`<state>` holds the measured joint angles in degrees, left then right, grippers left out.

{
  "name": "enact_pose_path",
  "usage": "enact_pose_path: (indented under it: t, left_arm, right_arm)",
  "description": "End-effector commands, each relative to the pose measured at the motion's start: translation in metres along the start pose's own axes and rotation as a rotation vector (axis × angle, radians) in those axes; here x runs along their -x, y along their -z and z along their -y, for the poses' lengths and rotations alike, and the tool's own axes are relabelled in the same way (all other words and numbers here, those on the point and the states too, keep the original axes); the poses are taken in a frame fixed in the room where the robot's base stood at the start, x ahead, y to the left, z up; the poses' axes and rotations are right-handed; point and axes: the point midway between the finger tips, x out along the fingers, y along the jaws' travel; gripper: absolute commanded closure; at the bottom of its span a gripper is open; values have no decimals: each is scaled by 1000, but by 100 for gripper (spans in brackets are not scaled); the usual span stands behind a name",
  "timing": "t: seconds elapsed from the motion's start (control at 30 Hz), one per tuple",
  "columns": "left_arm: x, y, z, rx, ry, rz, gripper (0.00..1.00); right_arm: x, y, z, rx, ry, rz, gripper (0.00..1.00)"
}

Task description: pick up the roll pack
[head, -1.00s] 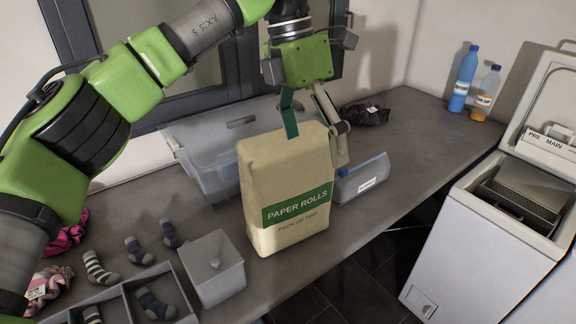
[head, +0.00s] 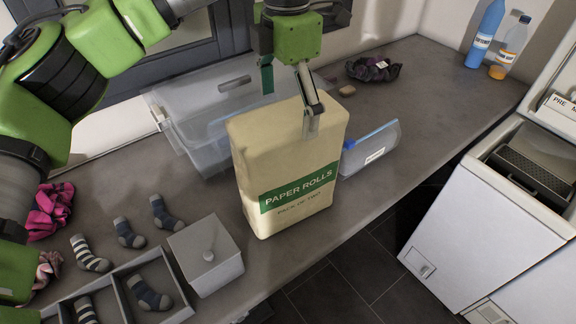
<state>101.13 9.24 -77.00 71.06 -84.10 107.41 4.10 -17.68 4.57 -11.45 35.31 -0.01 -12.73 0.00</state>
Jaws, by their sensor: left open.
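The roll pack (head: 292,165) is a tall tan paper bag with a green band reading PAPER ROLLS. It stands upright on the grey counter, near its front edge. My left gripper (head: 289,108) points down at the top of the pack, with its jaws apart. Its grey finger overlaps the upper front of the pack in the picture. A dark green strip, seemingly its other finger, hangs at the pack's back top edge. Whether either finger touches the pack I cannot tell. My right gripper is not in view.
A clear plastic bin (head: 190,128) is behind the pack, and a blue-capped clear pouch (head: 370,150) is to its right. A grey lidded box (head: 206,255) and a sock tray (head: 118,300) are at front left. Bottles (head: 487,35) stand far right. The counter right of the pouch is clear.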

Motion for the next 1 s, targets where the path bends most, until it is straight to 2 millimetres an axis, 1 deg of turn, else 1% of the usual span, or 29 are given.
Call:
enact_pose_path:
  t: [0.03, 0.1, 0.2, 0.33, 0.4, 0.53, 0.67, 0.7, 0.77, 0.8, 0.87, 0.9, 0.93, 0.97, 1.0]
  left_arm:
    - [-2, 0, 0, -1, 1, -2, 4]
    - [-9, 0, 1, -2, 3, -2, 4]
    - [-23, -1, 1, -3, 3, -3, 4]
    - [-42, -1, 0, -1, 3, -2, 4]
    - [-48, -1, 0, -1, 2, -2, 4]
    - [-52, -2, 1, -1, 1, 0, 4]
    - [-52, -2, 0, -1, 1, 0, 4]
    - [-52, -2, 0, -1, 1, 0, 15]
    - [-52, -2, 0, -1, 1, 0, 30]
    - [-52, -2, 0, -1, 1, 0, 41]
    - [-52, -2, 1, -1, 1, 0, 56]
    - [-52, -2, 1, -1, 1, 0, 66]
    - [-52, -2, 1, -1, 1, 0, 74]
    - [-51, -2, 0, -1, 0, 2, 77]
    - [-51, -2, 0, -1, 0, 2, 77]
  right_arm:
    - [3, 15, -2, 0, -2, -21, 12]
    - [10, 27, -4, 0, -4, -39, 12]
    - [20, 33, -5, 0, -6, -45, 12]
    - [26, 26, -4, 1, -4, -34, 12]
    - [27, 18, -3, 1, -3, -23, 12]
    - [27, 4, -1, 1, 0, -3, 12]
    - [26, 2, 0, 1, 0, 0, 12]
    - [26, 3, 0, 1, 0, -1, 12]
    - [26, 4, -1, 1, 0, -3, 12]
    - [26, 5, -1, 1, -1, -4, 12]
    - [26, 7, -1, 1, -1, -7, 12]
    - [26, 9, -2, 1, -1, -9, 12]
    - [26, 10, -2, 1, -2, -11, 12]
    - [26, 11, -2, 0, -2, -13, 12]
    - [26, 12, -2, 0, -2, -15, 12]
